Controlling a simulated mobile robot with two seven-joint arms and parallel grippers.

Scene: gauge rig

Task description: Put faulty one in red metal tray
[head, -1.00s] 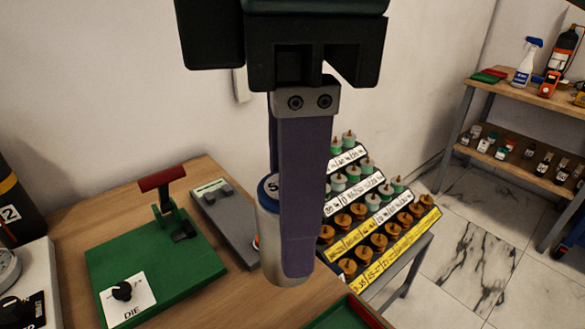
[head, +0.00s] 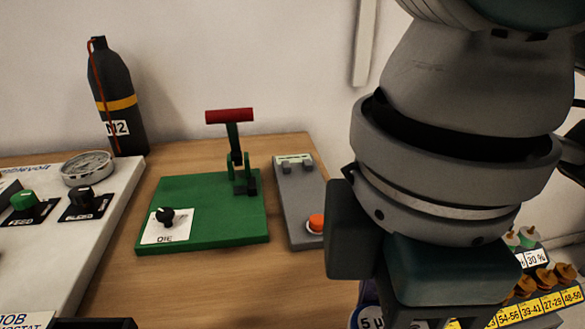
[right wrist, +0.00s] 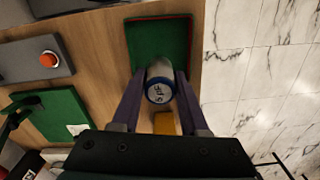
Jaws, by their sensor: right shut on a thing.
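My right gripper (right wrist: 160,88) is shut on a silver cylinder (right wrist: 160,68) with a blue-rimmed white cap marked with a 5. The capped end faces the right wrist camera. In the head view my right arm covers the right side, and only part of the blue cap (head: 368,316) shows at the bottom edge. A tray with a green floor and thin red rim (right wrist: 190,40) lies on the wooden table beyond the cylinder in the right wrist view. The cylinder overlaps the tray's near edge in the picture; its height above it is unclear. My left gripper is not in view.
A green die press (head: 205,200) with a red-handled lever stands mid-table. Beside it is a grey box with an orange button (head: 316,223). A white gauge panel (head: 60,250) and black bottle (head: 117,100) are left. A stepped rack (head: 545,295) is at right.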

